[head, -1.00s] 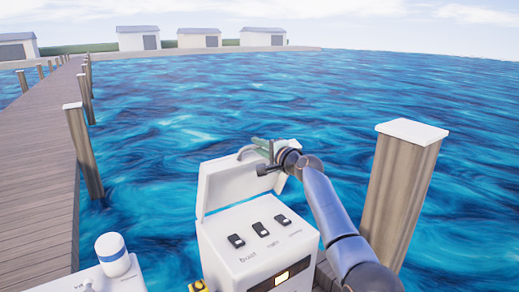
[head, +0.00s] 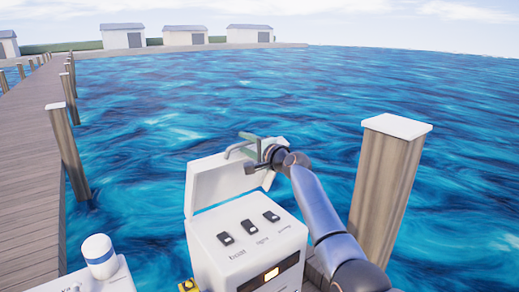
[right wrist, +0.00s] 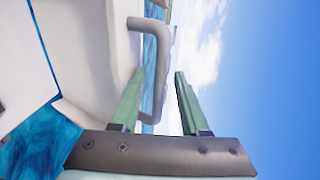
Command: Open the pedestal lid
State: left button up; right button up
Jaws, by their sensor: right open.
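The white pedestal (head: 215,262) stands at the bottom middle of the head view, with three black switches on its sloped top. Its white lid (head: 208,185) is raised, tilted up behind the switch panel. The lid's grey bar handle (head: 233,150) is near its upper edge; it also shows in the right wrist view (right wrist: 162,50). My right gripper (head: 252,152) is open at the handle. In the wrist view the handle bar runs between the green fingers, closer to the left finger; contact is unclear. My left gripper is not in view.
A wooden post with a white cap (head: 388,190) stands right of my right arm. A second white unit with a blue-banded knob (head: 98,256) is at the lower left. A dock walkway (head: 30,160) runs along the left. Open water lies behind the lid.

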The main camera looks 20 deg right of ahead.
jog(key=shift+s+d, duration=0.3)
jog(key=shift+s, duration=0.35)
jog(key=v, duration=1)
jog(key=shift+s+r, duration=0.15)
jog(key=shift+s, duration=0.2)
jog(key=shift+d, duration=0.1)
jog(key=s+f+n+g+h, duration=0.25)
jog(key=s+f, duration=0.45)
jog(key=f, duration=0.7)
jog(key=s+f+n+g+h, duration=0.1)
jog(key=s+f+n, duration=0.4)
jog(key=f, duration=1)
jog(key=s+a+f+n+g, duration=0.1)
jog(key=s+f+n, duration=0.2)
jog(key=s, duration=0.6)
jog(key=s+a+f+n+g, duration=0.1)
jog(key=s+a+f+n, duration=0.1)
jog(key=s+f, duration=0.4)
jog(key=s+a+f+n+g+p, duration=0.1)
jog(key=s+f, duration=0.4)
jog(key=s, duration=0.7)
jog(key=a+n, duration=0.1)
jog(key=n, duration=0.1)
jog(key=shift+s+n, duration=0.35)
